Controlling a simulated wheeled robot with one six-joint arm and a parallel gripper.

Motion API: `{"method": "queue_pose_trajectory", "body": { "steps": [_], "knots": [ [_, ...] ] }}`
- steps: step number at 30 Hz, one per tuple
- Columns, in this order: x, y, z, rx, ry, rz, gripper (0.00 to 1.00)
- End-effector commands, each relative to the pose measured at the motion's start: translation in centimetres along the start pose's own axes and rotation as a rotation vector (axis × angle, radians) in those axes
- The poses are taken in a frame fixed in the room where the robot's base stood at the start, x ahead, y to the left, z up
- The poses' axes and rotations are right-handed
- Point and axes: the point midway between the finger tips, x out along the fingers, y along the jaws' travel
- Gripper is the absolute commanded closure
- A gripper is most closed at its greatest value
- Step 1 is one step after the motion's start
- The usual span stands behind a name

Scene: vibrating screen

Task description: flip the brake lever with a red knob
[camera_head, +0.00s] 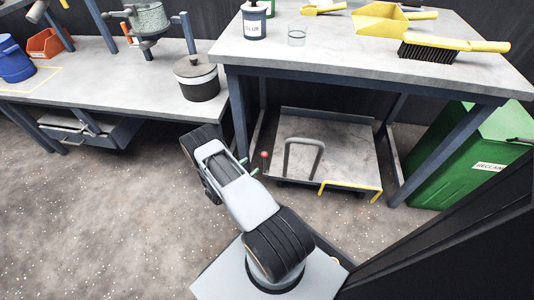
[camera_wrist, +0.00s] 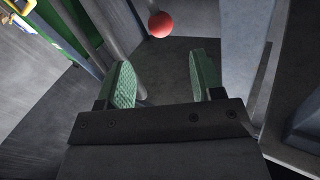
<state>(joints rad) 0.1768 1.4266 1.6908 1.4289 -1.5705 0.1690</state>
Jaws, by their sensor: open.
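The red knob (camera_head: 264,154) of the brake lever shows as a small ball by the left edge of a low cart under the right table. In the wrist view the red knob (camera_wrist: 161,24) is near the top centre, beyond my fingertips and roughly in line with the gap between them. The lever's shaft is hard to make out. My gripper (camera_wrist: 160,64) is open, with green pads apart and nothing between them.
The low cart (camera_head: 345,160) has a grey hoop handle (camera_head: 303,157) and a yellow edge bar (camera_head: 352,189). The right table's top (camera_head: 345,52) and legs surround it. A green bin (camera_head: 470,160) stands at right. Open floor (camera_head: 90,220) lies at left.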

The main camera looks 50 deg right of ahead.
Motion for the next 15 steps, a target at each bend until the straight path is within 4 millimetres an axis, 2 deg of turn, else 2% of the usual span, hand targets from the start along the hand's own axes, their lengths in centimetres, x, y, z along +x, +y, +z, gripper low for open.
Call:
{"method": "queue_pose_trajectory", "body": {
  "steps": [6,15],
  "knots": [
    [4.5,0.1,0.3,0.002,-0.001,0.005,0.40],
    [9.3,0.0,0.2,0.002,-0.002,0.001,0.40]
  ]
}}
